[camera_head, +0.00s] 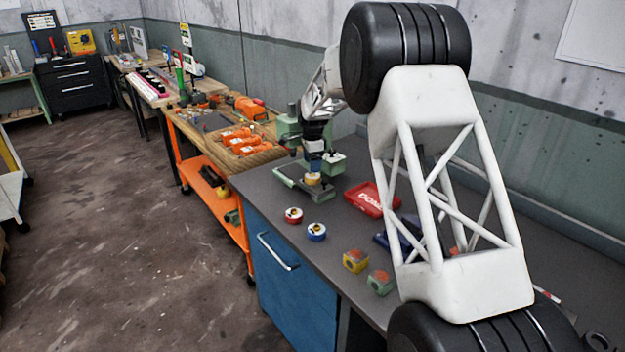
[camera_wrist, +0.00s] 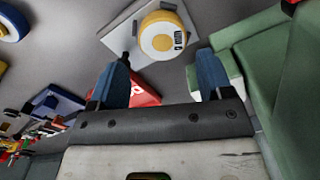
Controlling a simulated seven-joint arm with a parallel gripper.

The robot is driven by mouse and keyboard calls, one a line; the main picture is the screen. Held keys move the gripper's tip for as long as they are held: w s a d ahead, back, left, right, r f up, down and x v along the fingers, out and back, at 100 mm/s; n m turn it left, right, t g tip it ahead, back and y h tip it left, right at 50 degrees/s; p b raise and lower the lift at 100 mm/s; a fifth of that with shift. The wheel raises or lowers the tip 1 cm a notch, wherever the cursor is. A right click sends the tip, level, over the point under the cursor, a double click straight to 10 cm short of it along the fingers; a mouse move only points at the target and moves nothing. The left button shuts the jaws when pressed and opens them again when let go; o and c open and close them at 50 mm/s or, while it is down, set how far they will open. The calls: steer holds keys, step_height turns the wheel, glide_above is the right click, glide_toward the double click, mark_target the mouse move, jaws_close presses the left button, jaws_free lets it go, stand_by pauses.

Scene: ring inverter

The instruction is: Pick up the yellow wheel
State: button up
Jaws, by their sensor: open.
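The yellow wheel (camera_wrist: 162,36), with a white face and a yellow centre, lies on a pale plate (camera_wrist: 112,38) in the wrist view. In the head view the yellow wheel (camera_head: 313,179) shows small on the green fixture (camera_head: 290,178), just below my gripper (camera_head: 314,165). In the wrist view my gripper (camera_wrist: 162,78) has its two blue fingers apart with nothing between them. The wheel lies beyond the fingertips, roughly centred on the gap. The exact height between fingers and wheel cannot be told.
A green machine body (camera_wrist: 245,60) stands close to the right finger. A red wheel (camera_head: 293,215) and a blue wheel (camera_head: 316,231) lie on the dark bench. A red tray (camera_head: 372,198), a yellow block (camera_head: 355,261) and a green block (camera_head: 381,282) are nearer the front.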

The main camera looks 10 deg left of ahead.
mark_target(313, 175)
steer(key=shift+f, duration=0.2)
steer(key=shift+w+f, duration=0.2)
steer(key=shift+f, duration=2.3)
steer(key=shift+c, duration=0.3)
steer(key=c, duration=1)
steer(key=shift+r, duration=0.15)
steer(key=shift+r, duration=0.4)
step_height(313, 175, up, 3)
steer(key=shift+s+f, duration=0.1)
steer(key=shift+f, duration=0.05)
steer(key=s+d, duration=0.1)
steer(key=s, duration=0.4)
steer(key=s+d+r, duration=0.1)
steer(key=s+d, duration=0.1)
steer(key=s, duration=0.3)
steer(key=s+d, duration=0.1)
steer(key=s, duration=0.4)
steer(key=shift+d+r, duration=0.15)
steer(key=shift+d, duration=0.25)
